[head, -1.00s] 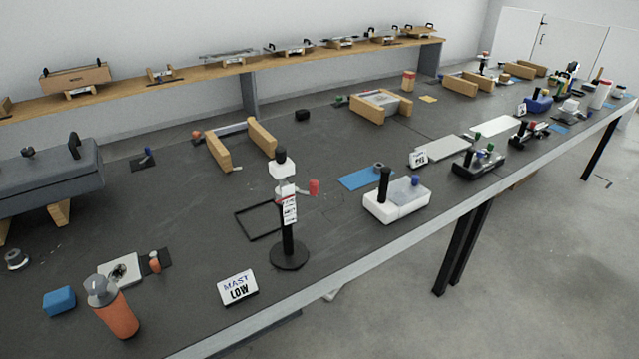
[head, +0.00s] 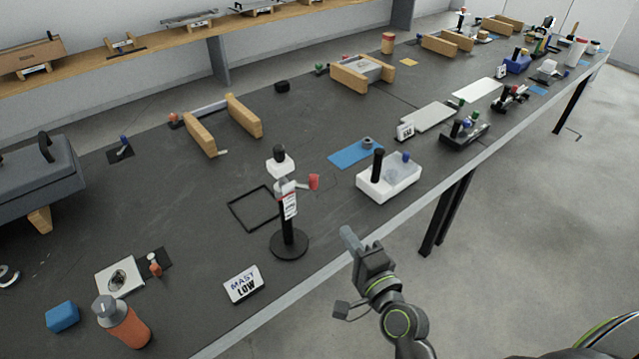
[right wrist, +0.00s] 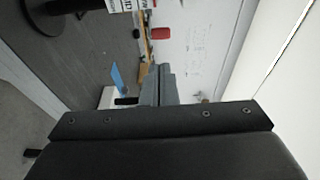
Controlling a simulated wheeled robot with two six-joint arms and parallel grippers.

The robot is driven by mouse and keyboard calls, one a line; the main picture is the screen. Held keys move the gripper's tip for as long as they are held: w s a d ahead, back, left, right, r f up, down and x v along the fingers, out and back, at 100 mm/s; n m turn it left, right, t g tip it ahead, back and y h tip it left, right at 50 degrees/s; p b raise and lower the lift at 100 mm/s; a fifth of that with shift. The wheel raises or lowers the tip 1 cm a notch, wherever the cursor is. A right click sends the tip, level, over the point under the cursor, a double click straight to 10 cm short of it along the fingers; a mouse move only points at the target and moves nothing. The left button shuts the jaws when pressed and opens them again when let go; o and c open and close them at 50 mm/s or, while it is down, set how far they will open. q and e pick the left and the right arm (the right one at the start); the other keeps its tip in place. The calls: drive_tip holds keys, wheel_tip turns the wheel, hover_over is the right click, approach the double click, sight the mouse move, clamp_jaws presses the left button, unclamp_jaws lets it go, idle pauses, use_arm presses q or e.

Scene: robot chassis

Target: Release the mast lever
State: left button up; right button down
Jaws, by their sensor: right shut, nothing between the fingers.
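The mast (head: 288,222) is a black post on a round black base, upright near the table's front edge. It has a white block with a black knob on top and a printed label on its front. A red-ended lever (head: 314,182) sticks out to the right from its upper part; the red end also shows in the right wrist view (right wrist: 160,33). My right gripper (head: 347,236) is shut and empty, right of the mast and below the lever in the picture, touching nothing visible. My left gripper is out of view.
A white box with a black handle (head: 388,179) stands right of the mast, with a blue mat (head: 356,152) behind it. An orange bottle (head: 121,322) and a blue block (head: 62,316) are at the lower left. The floor in front of the table is clear.

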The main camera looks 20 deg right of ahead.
drive_tip(key=shift+s+r, duration=0.1)
drive_tip(key=shift+r, duration=0.2)
drive_tip(key=p, duration=0.5)
approach(316, 184)
drive_tip(key=w, duration=0.5)
drive_tip(key=shift+w+a+r, duration=0.1)
drive_tip(key=shift+w+a, duration=0.15)
drive_tip(key=shift+a, duration=0.1)
drive_tip(key=shift+w, duration=0.6)
